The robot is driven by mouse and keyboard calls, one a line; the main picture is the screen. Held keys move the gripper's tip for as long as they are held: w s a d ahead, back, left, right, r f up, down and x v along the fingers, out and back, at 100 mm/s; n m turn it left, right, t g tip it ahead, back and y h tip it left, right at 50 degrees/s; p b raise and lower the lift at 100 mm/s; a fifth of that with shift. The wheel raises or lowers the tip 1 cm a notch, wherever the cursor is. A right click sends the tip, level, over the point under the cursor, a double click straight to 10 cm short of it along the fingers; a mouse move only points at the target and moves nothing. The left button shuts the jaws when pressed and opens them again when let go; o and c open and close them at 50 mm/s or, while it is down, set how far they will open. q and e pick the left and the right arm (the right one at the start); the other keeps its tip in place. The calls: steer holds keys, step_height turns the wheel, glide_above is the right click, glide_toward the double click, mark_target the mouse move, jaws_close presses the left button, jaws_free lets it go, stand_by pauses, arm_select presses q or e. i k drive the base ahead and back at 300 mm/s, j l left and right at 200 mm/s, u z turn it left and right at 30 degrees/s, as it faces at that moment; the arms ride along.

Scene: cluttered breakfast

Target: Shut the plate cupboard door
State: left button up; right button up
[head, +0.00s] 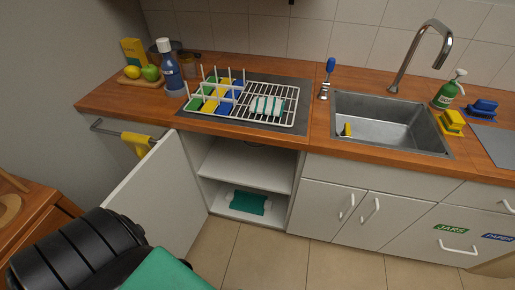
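A white cupboard door (172,198) stands wide open below the left part of the counter, swung out toward me. The open cupboard (245,167) shows a middle shelf with nothing visible on it. A dark green object with white ends (248,203) lies on the cupboard's floor. Part of my arm, black and teal, fills the lower left corner and hides the lower near part of the door. Neither gripper's fingers show.
A dish rack (268,118) stands on the wooden counter (315,122) above the cupboard. A yellow cloth (136,144) hangs from a rail at left. Closed doors (365,213) lie to the right. A wooden table (38,205) is at lower left; the tiled floor (285,262) looks clear.

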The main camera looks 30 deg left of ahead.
mark_target(161, 195)
steer(key=k+u, duration=0.1)
steer(key=u, duration=0.4)
steer(key=k+j+u, duration=0.1)
steer(key=u, duration=0.4)
steer(key=j+u, duration=0.15)
steer(key=u, duration=0.35)
